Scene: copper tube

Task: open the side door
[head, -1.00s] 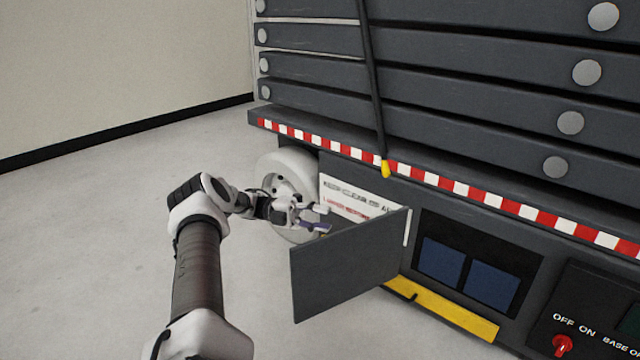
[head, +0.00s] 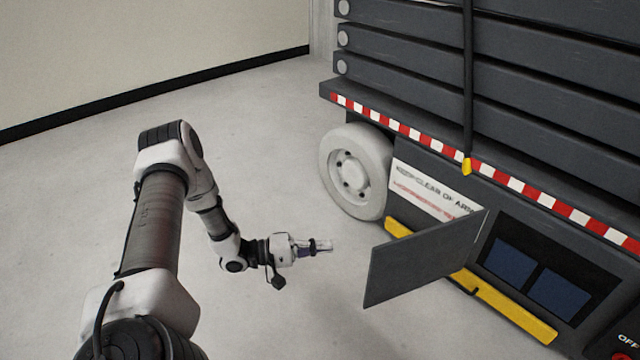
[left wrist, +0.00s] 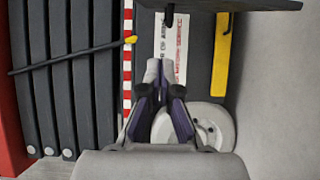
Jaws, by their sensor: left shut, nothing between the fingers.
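The side door (head: 420,262) is a dark grey panel on the lower side of the lift. It stands swung out from the body, with its opening (head: 540,268) showing blue panels inside. In the left wrist view the door (left wrist: 235,4) shows as a dark slab along the top edge. My left gripper (head: 326,246) is shut and empty, to the left of the door and apart from it. Its fingers also show in the left wrist view (left wrist: 162,85). My right gripper is not in view.
The lift has a white wheel (head: 354,172), a yellow bar (head: 508,305) under the opening, and a red-and-white striped edge (head: 420,137). A dark strap (head: 468,80) hangs down its side. The pale floor (head: 270,135) left of the lift is clear.

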